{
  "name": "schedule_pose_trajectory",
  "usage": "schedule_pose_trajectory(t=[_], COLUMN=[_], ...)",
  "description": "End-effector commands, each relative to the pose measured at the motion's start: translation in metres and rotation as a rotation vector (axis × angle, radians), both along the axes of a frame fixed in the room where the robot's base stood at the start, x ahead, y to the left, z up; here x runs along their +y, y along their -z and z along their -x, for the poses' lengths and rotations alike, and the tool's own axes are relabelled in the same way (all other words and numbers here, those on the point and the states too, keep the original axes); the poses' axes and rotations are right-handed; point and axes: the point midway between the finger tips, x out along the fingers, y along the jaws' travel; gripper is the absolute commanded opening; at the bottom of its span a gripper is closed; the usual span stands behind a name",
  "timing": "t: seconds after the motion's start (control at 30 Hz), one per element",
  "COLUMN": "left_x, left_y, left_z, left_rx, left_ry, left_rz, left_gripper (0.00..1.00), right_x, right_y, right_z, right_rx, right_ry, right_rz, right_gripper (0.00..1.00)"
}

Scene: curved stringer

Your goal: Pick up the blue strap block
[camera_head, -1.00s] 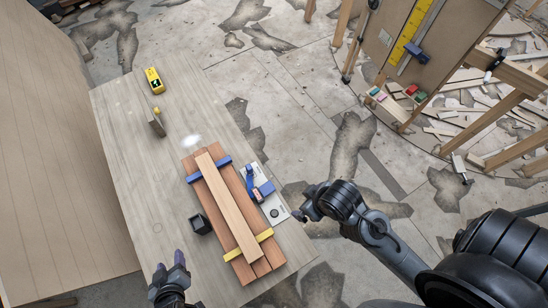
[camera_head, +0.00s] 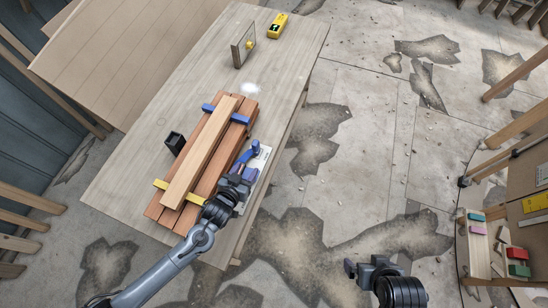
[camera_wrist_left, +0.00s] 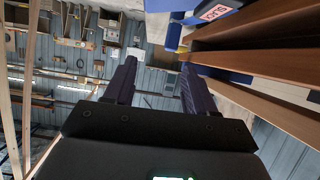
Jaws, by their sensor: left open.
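A blue block (camera_head: 248,153) sits on a white plate at the right edge of the brown boards. My left gripper (camera_head: 240,177) is close beside it, partly covering that area. In the left wrist view the left gripper (camera_wrist_left: 157,72) is open, with nothing between its fingers. Which blue piece is the strap block I cannot tell. My right gripper (camera_head: 351,268) is low at the right, away from the table; its jaws are unclear.
The brown boards (camera_head: 160,208) lie stacked on the table (camera_head: 130,150), with a yellow bar (camera_head: 162,185) across the near end. A black cup (camera_head: 174,143) stands left. A yellow device (camera_head: 278,27) and an upright plate (camera_head: 243,46) stand at the far end.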

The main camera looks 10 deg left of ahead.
Motion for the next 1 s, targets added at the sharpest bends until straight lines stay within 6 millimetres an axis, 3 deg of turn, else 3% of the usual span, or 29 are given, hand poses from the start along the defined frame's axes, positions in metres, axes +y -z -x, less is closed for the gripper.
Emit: schedule_pose_trajectory(t=[0.03,0.23,0.53,0.87,1.0], left_x=[0.001,0.003,-0.001,-0.003,0.000], left_y=[0.005,0.003,0.015,0.021,0.026], left_z=[-0.006,-0.023,-0.061,-0.080,-0.097], left_rx=[-0.013,-0.043,-0.049,-0.049,-0.048], left_ry=[0.004,0.006,0.006,0.006,0.005], left_rz=[-0.007,-0.014,-0.014,-0.014,-0.014], left_gripper=[0.55,0.55,0.55,0.55,0.55], right_x=[0.000,0.005,0.004,0.000,0.000], right_y=[0.010,0.022,0.024,0.025,0.025], right_z=[0.000,0.000,0.000,0.000,0.000], right_rx=[0.000,0.000,-0.001,-0.002,-0.002], right_ry=[-0.001,-0.003,0.004,-0.005,-0.005], right_rz=[0.000,-0.010,-0.012,0.001,0.003], right_gripper=[1.00,1.00,1.00,1.00,1.00])
